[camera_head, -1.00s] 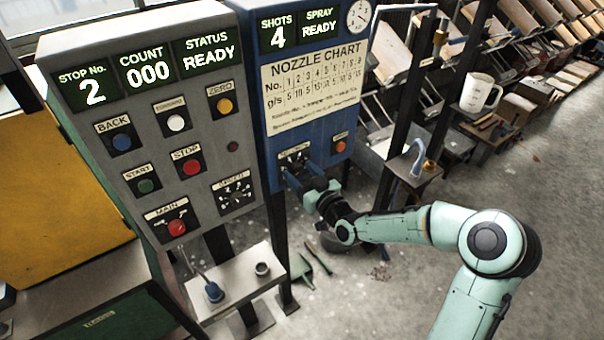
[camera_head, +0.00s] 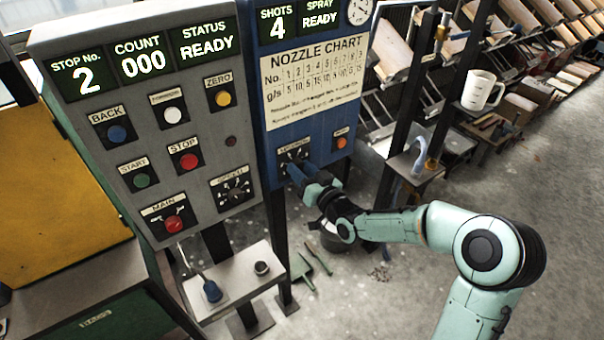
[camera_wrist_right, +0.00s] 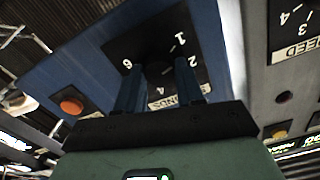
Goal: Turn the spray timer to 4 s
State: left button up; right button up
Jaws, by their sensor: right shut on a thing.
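The spray timer is a black dial plate with white numbers on the blue panel. It shows in the head view (camera_head: 292,154) and up close in the right wrist view (camera_wrist_right: 148,38). Where the knob points cannot be told. My left gripper is not in view.
An orange button (camera_head: 341,142) sits right of the dial; it also shows in the wrist view (camera_wrist_right: 71,106). The grey control panel (camera_head: 150,205) with the speed dial (camera_head: 235,193) stands close on the left. A small shelf (camera_head: 235,283) is below. Floor to the right is open.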

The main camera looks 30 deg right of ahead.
jog(key=shift+m, duration=1)
jog(key=m, duration=0.4)
jog(key=m+p, duration=0.1)
jog(key=m, duration=0.5)
jog(key=shift+r+m, duration=0.1)
jog(key=shift+m, duration=0.3)
jog(key=m+p, duration=0.1)
jog(key=m, duration=0.5)
pick_arm(q)
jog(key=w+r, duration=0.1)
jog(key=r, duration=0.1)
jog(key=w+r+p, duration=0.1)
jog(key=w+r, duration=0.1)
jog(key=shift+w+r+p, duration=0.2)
jog(key=shift+p, duration=0.1)
pick_arm(e)
jog(key=m, duration=0.6)
jog(key=shift+m, duration=0.5)
jog(key=o, duration=1)
jog(key=shift+o, duration=0.2)
